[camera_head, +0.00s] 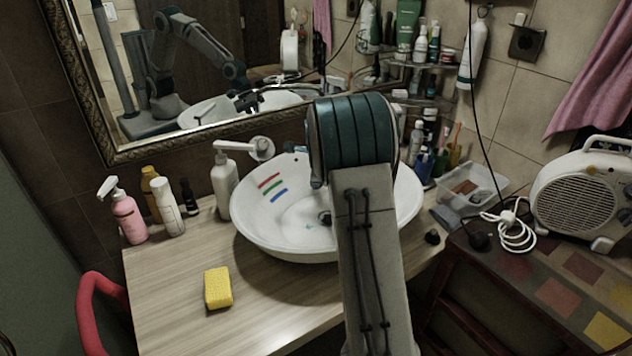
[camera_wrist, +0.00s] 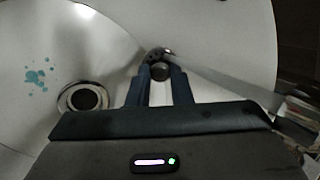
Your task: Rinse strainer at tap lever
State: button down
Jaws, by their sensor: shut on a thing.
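I cannot tell whether this is the strainer. In the head view my arm hides the gripper and the basin's right middle; the mirror shows the gripper's reflection above the basin. A ringed dark drain (camera_wrist: 82,97) lies left of the fingers, apart from them. No water stream shows.
Bottles (camera_head: 168,206) stand left, a yellow sponge (camera_head: 218,288) in front, a clear box (camera_head: 470,188) right. The counter's front left is mostly free.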

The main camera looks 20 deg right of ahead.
jog(key=shift+d, duration=0.5)
jog(key=shift+a, duration=0.15)
jog(key=shift+a, duration=0.45)
jog(key=shift+d, duration=0.15)
jog(key=shift+d, duration=0.45)
jog(key=shift+s, duration=0.15)
jog(key=shift+s+a+b, duration=0.25)
jog(key=shift+s+b, duration=0.15)
jog(key=shift+s, duration=0.9)
jog(key=shift+s+a+b, duration=0.2)
jog(key=shift+s+b, duration=0.2)
jog(key=shift+s, duration=0.9)
jog(key=shift+s+a+b, duration=0.25)
jog(key=shift+s+b, duration=0.15)
jog(key=shift+s, duration=0.9)
